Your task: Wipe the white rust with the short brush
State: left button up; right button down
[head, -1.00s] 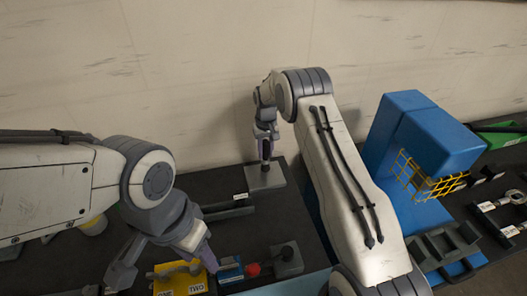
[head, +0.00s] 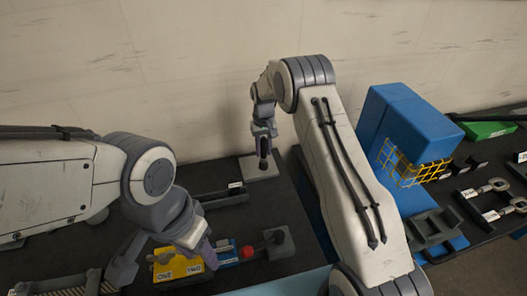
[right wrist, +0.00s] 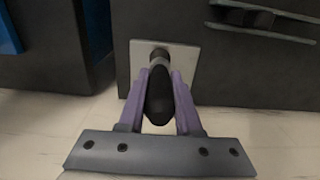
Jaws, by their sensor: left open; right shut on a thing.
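My right gripper (head: 263,150) points down over a grey plate (head: 258,168) at the back of the dark table. In the right wrist view its purple fingers (right wrist: 159,85) are shut on a black upright handle (right wrist: 159,102), which stands over the same plate (right wrist: 187,57). My left gripper (head: 165,266) is open at the lower left, above or beside a yellow block (head: 180,268) marked ONE and TWO. I cannot make out any white rust.
A blue housing (head: 415,125) with a yellow mesh guard (head: 410,165) stands right of my right arm. A red knob (head: 247,252) and a grey block (head: 280,242) are near the front. Metal links (head: 485,188) lie on the far right table. A gap separates the tables.

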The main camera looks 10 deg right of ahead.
aim_at(263, 138)
jog(key=shift+r, duration=0.7)
jog(key=shift+r+p, duration=1.4)
jog(key=shift+r, duration=0.5)
